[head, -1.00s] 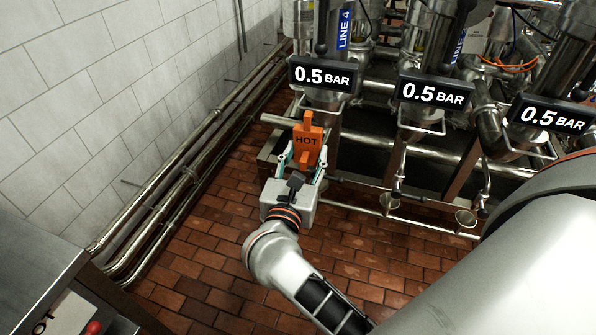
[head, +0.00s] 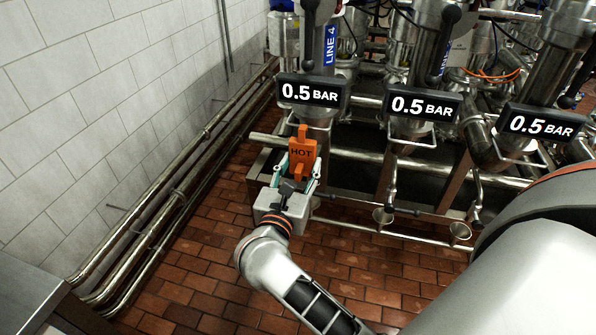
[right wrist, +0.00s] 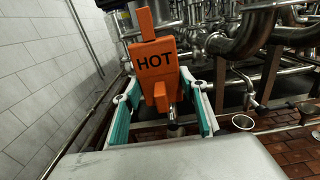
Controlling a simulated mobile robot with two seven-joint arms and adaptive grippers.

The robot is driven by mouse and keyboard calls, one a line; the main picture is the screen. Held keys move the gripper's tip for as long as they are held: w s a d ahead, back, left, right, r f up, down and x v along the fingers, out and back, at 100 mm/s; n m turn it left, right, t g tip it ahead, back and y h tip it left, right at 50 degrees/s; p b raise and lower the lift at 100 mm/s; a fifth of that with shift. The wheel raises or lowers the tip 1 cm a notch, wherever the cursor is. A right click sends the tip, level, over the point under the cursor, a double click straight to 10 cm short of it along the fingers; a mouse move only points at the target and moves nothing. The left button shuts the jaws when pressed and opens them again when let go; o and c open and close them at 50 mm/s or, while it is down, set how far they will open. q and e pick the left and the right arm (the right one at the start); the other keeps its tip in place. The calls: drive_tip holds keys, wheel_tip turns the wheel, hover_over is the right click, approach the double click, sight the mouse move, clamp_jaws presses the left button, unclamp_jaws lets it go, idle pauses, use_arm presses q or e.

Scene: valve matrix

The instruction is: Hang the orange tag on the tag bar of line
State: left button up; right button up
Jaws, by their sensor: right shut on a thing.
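The orange tag (head: 302,154), marked HOT, is held upright in my right gripper (head: 291,180). Its upper tab points up, just below the left 0.5 BAR display (head: 311,94). In the right wrist view the tag (right wrist: 153,62) is large, with the teal-lined fingers (right wrist: 162,108) on either side of its lower part. A blue LINE 4 label (head: 330,46) is on the column above that display. A thin metal bar (head: 322,134) under the display is partly hidden by the tag; I cannot tell whether they touch. My left gripper is not in view.
More 0.5 BAR displays (head: 425,105) on steel valves stand to the right, with metal loops (head: 412,143) under them. Pipes (head: 180,185) run along the white tiled wall (head: 110,90) at left. Brick floor (head: 200,255) is open below. A steel cabinet (head: 30,290) is at lower left.

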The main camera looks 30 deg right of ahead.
drive_tip(key=shift+x, duration=2.15)
drive_tip(key=shift+s+f, duration=0.1)
drive_tip(key=shift+f, duration=0.25)
drive_tip(key=shift+f+b, duration=0.25)
drive_tip(key=shift+b, duration=0.2)
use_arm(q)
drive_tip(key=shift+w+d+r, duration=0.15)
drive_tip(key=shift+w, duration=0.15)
